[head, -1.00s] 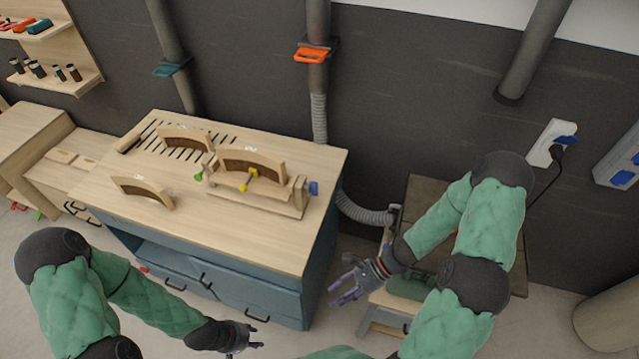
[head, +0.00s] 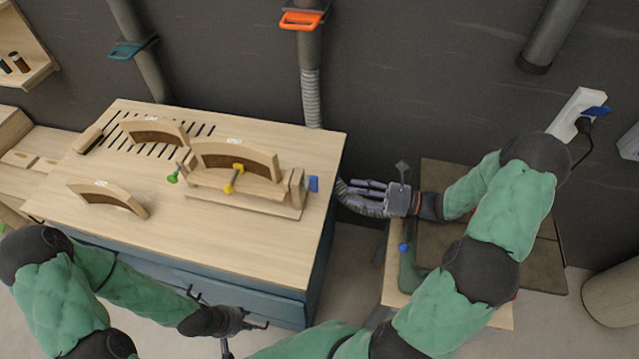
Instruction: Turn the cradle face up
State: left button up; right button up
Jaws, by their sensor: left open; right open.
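A wooden jig (head: 250,198) with yellow, green and blue knobs sits on the workbench top, with a curved wooden form (head: 238,158) in it. Two more curved forms lie on the bench, one at the back left (head: 155,133) and one at the front left (head: 108,196). I cannot tell for certain which piece is the cradle. My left gripper (head: 246,334) is open and empty in front of the bench's front edge.
The pale bench top (head: 240,255) is clear in front of the jig. A brush (head: 88,140) lies by the slots at the back left. A grey hose (head: 311,98) runs down behind the bench. A machine table (head: 435,240) stands under my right arm.

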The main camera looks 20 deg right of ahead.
jog(key=x, duration=1)
jog(key=shift+b, duration=0.45)
jog(key=shift+s, duration=0.1)
grip_shut()
